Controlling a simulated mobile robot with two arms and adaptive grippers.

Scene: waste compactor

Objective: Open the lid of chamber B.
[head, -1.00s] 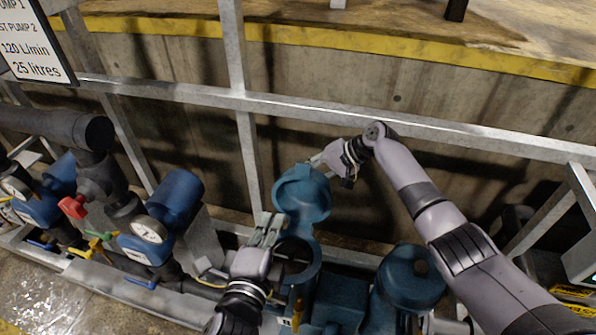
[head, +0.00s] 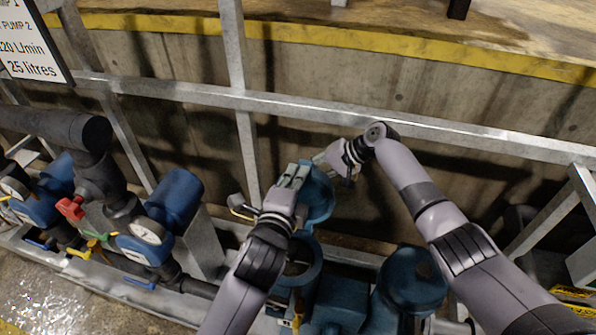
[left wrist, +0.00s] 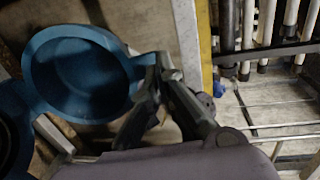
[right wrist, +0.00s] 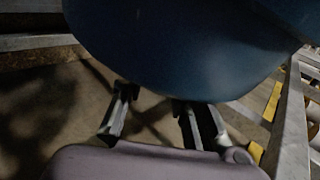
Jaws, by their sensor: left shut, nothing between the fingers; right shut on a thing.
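A round blue lid (head: 320,200) stands raised behind its open round blue chamber (head: 302,278); I see no letter on it. The lid's hollow inside shows in the left wrist view (left wrist: 80,75). My right gripper (head: 322,160) is at the lid's upper rim, shut on it; in the right wrist view the lid (right wrist: 180,45) fills the top, beyond the fingers (right wrist: 152,100). My left gripper (head: 296,172) is shut and empty in front of the lid's left side, partly hiding it. In the left wrist view its fingertips (left wrist: 160,65) are close beside the rim; contact is unclear.
A second blue chamber with its lid down (head: 412,280) stands to the right. Blue pumps with gauges (head: 147,230) and coloured valve handles stand to the left. A grey metal rail (head: 300,105) runs behind the lid, before a concrete wall (head: 340,70).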

